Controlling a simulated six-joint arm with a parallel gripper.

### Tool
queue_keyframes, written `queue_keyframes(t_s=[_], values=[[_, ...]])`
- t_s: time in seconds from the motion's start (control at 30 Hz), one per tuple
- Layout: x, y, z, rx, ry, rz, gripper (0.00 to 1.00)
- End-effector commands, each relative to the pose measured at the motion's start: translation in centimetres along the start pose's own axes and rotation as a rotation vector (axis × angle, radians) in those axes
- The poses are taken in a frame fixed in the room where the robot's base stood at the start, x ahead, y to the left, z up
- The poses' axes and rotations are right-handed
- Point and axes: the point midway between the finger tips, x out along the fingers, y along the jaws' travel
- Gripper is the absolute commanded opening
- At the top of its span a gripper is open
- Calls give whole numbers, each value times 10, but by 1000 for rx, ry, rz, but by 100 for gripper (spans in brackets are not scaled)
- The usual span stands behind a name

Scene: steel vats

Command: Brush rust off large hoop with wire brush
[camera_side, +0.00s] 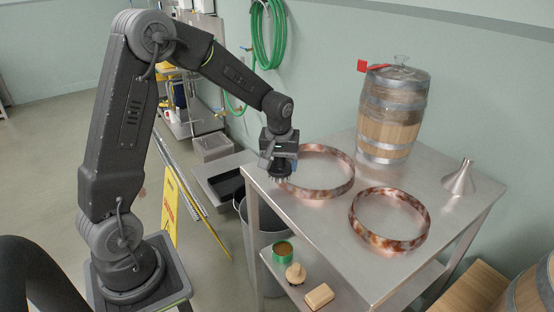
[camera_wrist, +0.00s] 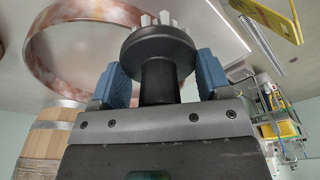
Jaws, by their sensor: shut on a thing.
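My gripper (camera_side: 282,168) is shut on the wire brush (camera_side: 280,180), at the left edge of the steel table. In the wrist view, the brush's round black head (camera_wrist: 158,45) and pale bristles stick out beyond the blue finger pads. The large hoop (camera_side: 328,193), rust-mottled metal, lies flat on the table's left part. The brush is at the hoop's left side, very close to its rim; I cannot tell if the bristles touch it. A rusty hoop also shows in the wrist view (camera_wrist: 40,72). A smaller rusty hoop (camera_side: 392,244) lies to the right, nearer the front.
A wooden barrel (camera_side: 390,127) stands at the back of the table (camera_side: 455,213), with a metal funnel (camera_side: 461,180) to its right. A green tin (camera_side: 282,256), a wooden knobbed item (camera_side: 296,275) and a tan block (camera_side: 319,297) sit on the lower shelf.

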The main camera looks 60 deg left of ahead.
Motion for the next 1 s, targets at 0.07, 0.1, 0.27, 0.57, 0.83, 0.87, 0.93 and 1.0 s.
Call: queue_keyframes(t_s=[0.07, 0.1, 0.27, 0.57, 0.83, 0.87, 0.93, 1.0], values=[[0, 5, 7, 4, -2, -1, 49], [-1, 8, 9, 3, -2, -1, 49], [-3, 18, 20, 2, -2, 0, 49], [-2, 16, 18, -3, -2, -1, 49], [1, -1, 0, -3, -2, -2, 49], [1, -3, -2, -3, -2, -2, 49], [2, -7, -7, -3, -1, -1, 49], [2, -11, -12, -3, -1, -1, 49]])
